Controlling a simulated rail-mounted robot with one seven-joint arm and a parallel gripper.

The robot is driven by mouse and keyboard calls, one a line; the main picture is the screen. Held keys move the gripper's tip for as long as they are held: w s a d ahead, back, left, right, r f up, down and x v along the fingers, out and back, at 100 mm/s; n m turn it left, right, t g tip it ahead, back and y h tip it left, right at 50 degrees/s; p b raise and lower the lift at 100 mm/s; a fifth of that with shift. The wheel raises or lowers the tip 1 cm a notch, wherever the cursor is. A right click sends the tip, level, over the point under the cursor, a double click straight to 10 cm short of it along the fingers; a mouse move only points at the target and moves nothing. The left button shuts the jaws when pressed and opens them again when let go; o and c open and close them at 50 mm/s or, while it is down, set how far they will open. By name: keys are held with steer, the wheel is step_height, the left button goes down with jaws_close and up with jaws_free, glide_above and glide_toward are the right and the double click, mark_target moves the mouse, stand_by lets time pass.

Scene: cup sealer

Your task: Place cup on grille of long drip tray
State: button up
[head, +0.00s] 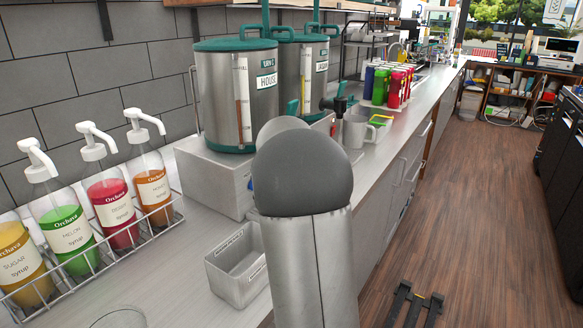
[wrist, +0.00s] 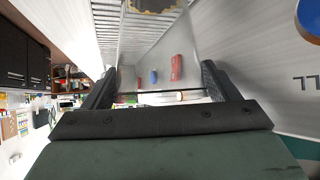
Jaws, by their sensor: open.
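My gripper (wrist: 156,92) is open in the wrist view, one dark finger on each side. A clear, see-through cup (wrist: 160,38) appears to stand between the fingers; I cannot tell whether either finger touches it. Red and blue marks show on or through its wall. A pale slatted surface (wrist: 107,28), which looks like the drip tray grille, lies beside and behind the cup at the top. I cannot tell whether the cup's base rests on it. In the head view my arm hides the gripper, this cup and the tray.
Two steel tea urns (head: 237,95) stand on a white box (head: 214,176). A grey bin (head: 238,268) and a rack of syrup bottles (head: 113,208) are nearer. A steel pitcher (head: 356,131) stands beyond my arm. A clear rim (head: 120,317) shows at the bottom edge.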

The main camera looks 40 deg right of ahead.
steer(key=b+v, duration=0.2)
steer(key=v, duration=1)
steer(key=shift+r, duration=0.2)
